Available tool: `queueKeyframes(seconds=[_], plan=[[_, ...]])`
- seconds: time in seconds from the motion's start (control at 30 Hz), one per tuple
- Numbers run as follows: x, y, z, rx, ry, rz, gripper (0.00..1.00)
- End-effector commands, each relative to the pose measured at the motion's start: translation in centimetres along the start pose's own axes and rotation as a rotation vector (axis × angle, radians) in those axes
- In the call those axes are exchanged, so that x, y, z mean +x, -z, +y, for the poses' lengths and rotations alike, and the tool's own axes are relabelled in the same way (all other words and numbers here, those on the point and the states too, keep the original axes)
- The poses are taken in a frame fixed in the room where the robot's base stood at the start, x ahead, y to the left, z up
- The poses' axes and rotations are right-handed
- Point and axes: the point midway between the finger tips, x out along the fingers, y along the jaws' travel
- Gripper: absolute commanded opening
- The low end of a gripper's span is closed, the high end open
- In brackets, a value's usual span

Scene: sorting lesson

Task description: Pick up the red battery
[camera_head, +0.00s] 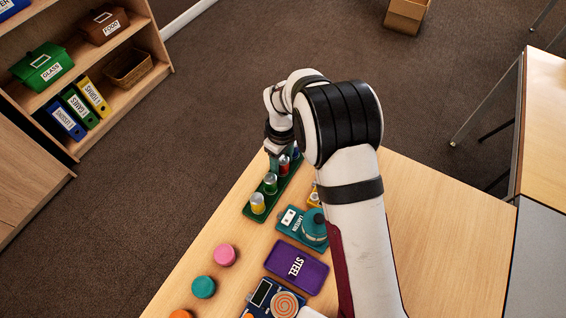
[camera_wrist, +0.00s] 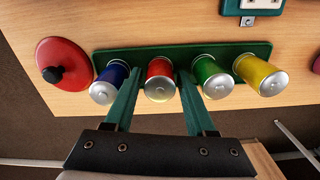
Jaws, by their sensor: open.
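The red battery (camera_wrist: 160,80) stands upright with its silver end showing, in a row on a green tray (camera_wrist: 134,53) in the wrist view. It is between the blue battery (camera_wrist: 108,84) and the green battery (camera_wrist: 212,77), with the yellow battery (camera_wrist: 260,75) at the right end. My gripper (camera_wrist: 158,87) is open, with one green finger on each side of the red battery. I cannot tell whether the fingers touch it. In the head view the red battery (camera_head: 284,163) shows just beside my gripper, which partly hides the far end of the tray.
A red lid with a black knob (camera_wrist: 63,63) lies left of the tray in the wrist view.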

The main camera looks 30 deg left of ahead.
Motion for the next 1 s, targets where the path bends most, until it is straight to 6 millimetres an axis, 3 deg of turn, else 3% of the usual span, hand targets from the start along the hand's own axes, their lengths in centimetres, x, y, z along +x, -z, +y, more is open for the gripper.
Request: queueKeyframes(seconds=[0.27, 0.57, 1.0], plan=[[0.74, -0.01, 0.02, 0.001, -0.001, 0.001, 0.56], [0.71, -0.02, 0.01, 0.001, 0.000, 0.000, 0.02], [0.20, 0.00, 0.03, 0.002, 0.000, 0.001, 0.00]])
